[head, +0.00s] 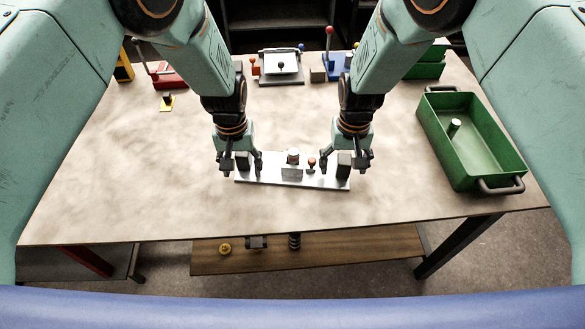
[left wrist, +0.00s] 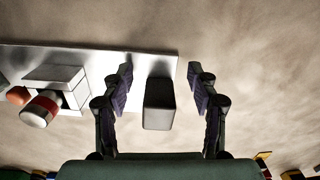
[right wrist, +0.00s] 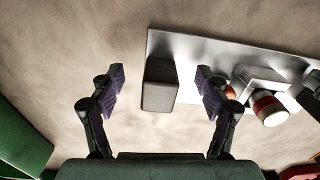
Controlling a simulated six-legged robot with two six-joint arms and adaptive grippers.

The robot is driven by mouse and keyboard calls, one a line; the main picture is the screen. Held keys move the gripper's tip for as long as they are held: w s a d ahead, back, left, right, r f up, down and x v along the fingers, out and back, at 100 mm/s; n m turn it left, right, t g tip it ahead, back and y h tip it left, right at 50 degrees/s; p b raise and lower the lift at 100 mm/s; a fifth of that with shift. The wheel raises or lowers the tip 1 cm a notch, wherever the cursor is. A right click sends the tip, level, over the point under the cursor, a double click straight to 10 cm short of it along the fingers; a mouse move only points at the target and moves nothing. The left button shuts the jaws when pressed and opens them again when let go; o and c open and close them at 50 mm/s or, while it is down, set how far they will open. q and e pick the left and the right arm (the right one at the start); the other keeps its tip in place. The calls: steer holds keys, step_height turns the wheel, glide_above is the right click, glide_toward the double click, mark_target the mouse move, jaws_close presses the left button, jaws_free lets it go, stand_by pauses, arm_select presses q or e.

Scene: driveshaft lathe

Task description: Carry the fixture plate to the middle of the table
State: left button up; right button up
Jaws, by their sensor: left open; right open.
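The fixture plate (head: 270,182) is a flat silver bar lying on the table near its front middle. It has a dark upright block at each end. My left gripper (head: 241,168) is open with its fingers on either side of the left block (left wrist: 159,103), apart from it. My right gripper (head: 345,168) is open around the right block (right wrist: 159,85), with gaps on both sides. Between the blocks, the plate (left wrist: 85,60) carries a silver bracket, a red-banded cylinder and a red knob. It also shows in the right wrist view (right wrist: 205,55).
A green bin (head: 470,135) holding a light cylinder stands on the right of the table (head: 120,190). A grey fixture (head: 280,68), a red device (head: 168,78) and a blue one (head: 335,66) stand along the back. The table's middle and left are mostly clear.

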arm_select(q)
steer(key=shift+o, duration=1.2)
steer(key=shift+r, duration=0.45)
arm_select(e)
steer(key=shift+r, duration=0.45)
step_height(320, 180, up, 7)
steer(key=shift+f, duration=0.15)
steer(key=shift+w+r, duration=0.1)
steer(key=shift+r, duration=0.1)
arm_select(q)
steer(key=shift+t, duration=0.5)
steer(key=shift+w+r, duration=0.35)
steer(key=shift+r, duration=0.8)
steer(key=shift+w+r, duration=0.4)
steer(key=shift+r, duration=0.7)
steer(key=shift+w+r, duration=0.35)
steer(key=shift+r, duration=0.8)
arm_select(e)
steer(key=shift+w+d+f+t, duration=0.1)
steer(key=shift+w+f+t, duration=0.1)
steer(key=shift+w+t, duration=0.5)
steer(key=shift+w, duration=0.2)
arm_select(q)
steer(key=shift+s+r, duration=0.1)
steer(key=shift+s, duration=0.05)
arm_select(e)
steer(key=shift+s+r, duration=0.1)
